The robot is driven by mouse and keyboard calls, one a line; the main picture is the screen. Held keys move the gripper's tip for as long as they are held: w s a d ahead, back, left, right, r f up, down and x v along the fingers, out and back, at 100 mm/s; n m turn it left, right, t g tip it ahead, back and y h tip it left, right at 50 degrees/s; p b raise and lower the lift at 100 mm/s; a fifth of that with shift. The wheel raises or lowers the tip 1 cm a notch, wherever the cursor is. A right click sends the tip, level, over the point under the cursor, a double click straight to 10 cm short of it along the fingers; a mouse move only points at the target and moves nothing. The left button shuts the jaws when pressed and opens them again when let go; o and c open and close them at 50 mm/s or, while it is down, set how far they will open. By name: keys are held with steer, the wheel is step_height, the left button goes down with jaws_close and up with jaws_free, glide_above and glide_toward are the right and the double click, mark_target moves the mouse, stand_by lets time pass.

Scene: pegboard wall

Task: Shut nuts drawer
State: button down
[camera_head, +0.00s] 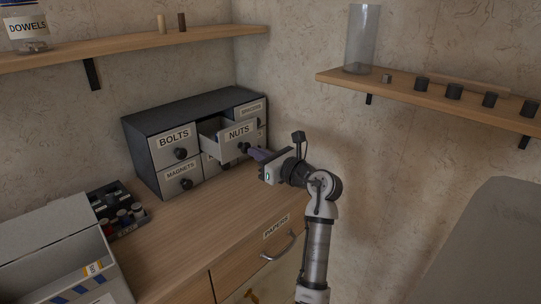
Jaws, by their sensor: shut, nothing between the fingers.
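The nuts drawer (238,132) is the upper middle drawer of a dark small-parts cabinet (183,106) on the wooden counter. It is pulled out, and its open top shows a pale interior. Its dark round knob (244,148) is on the labelled front. My gripper (256,155) is shut and empty, with its fingertips close to the knob, just right of it. I cannot tell whether they touch. My arm reaches in from the lower right.
The bolts drawer (174,147) and magnets drawer (181,179) look closed. A dark tray (117,207) of small items and a grey box (55,259) stand at left. Shelves hang above; the right one (430,98) holds a glass cylinder (363,38) and several dark cylinders.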

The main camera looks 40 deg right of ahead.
mark_target(229, 139)
steer(key=shift+w, duration=0.4)
steer(key=w, duration=1)
steer(key=shift+w+a, duration=0.2)
steer(key=shift+a, duration=0.2)
steer(key=shift+w+a+r, duration=0.1)
steer(key=shift+r, duration=0.1)
